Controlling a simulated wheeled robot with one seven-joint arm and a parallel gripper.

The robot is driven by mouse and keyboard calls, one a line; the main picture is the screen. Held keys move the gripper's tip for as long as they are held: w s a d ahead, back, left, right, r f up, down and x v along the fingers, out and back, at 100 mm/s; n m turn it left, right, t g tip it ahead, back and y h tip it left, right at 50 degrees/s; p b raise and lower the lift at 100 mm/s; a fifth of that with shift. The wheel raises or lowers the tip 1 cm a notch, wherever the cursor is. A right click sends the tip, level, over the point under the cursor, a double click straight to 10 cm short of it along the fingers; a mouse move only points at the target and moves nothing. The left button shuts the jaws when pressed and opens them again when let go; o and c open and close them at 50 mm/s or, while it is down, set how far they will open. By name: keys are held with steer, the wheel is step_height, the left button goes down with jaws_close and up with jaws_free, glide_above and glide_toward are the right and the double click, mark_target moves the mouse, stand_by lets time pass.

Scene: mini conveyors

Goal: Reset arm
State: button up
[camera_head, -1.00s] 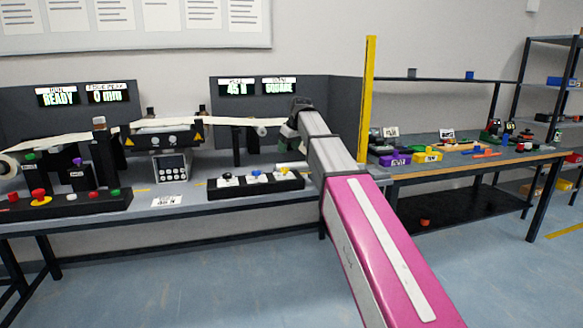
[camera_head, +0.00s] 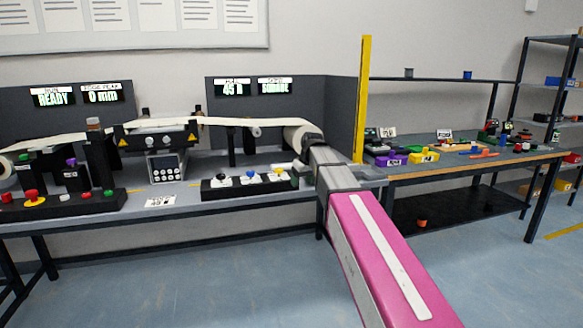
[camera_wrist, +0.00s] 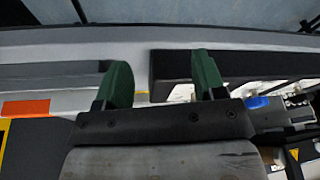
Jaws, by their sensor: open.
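My arm's pink and grey links reach from the bottom right toward the conveyor bench (camera_head: 160,212) in the head view. The wrist is at the bench's right end, in front of the white roll. In the wrist view my gripper (camera_wrist: 163,82) is open, its two green fingers apart with nothing held between them. The bench's pale surface and a black control box (camera_wrist: 172,68) show beyond the fingers. The fingers are not clearly visible in the head view, so their height above the bench cannot be told.
A control box (camera_head: 250,190) with several knobs lies left of my wrist. A white roll (camera_head: 300,135) is close behind it. A yellow post (camera_head: 362,100) and a wooden-edged table (camera_head: 460,170) with small parts stand to the right. Floor in front is clear.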

steer(key=s+d+f+m+g, duration=0.1)
steer(key=s+d+f+m, duration=0.1)
steer(key=s+d+f, duration=0.3)
steer(key=s+d+f+m+h, duration=0.1)
steer(key=s+d+f, duration=0.3)
steer(key=s+f, duration=0.9)
steer(key=s+d+f+m+g+h, duration=0.1)
steer(key=s+d+f+m, duration=0.2)
steer(key=s+d+f, duration=0.2)
steer(key=s+f, duration=0.3)
steer(key=f, duration=0.3)
steer(key=shift+s+d+f+g, duration=0.25)
steer(key=shift+s+d+g, duration=0.05)
steer(key=shift+s+d, duration=0.1)
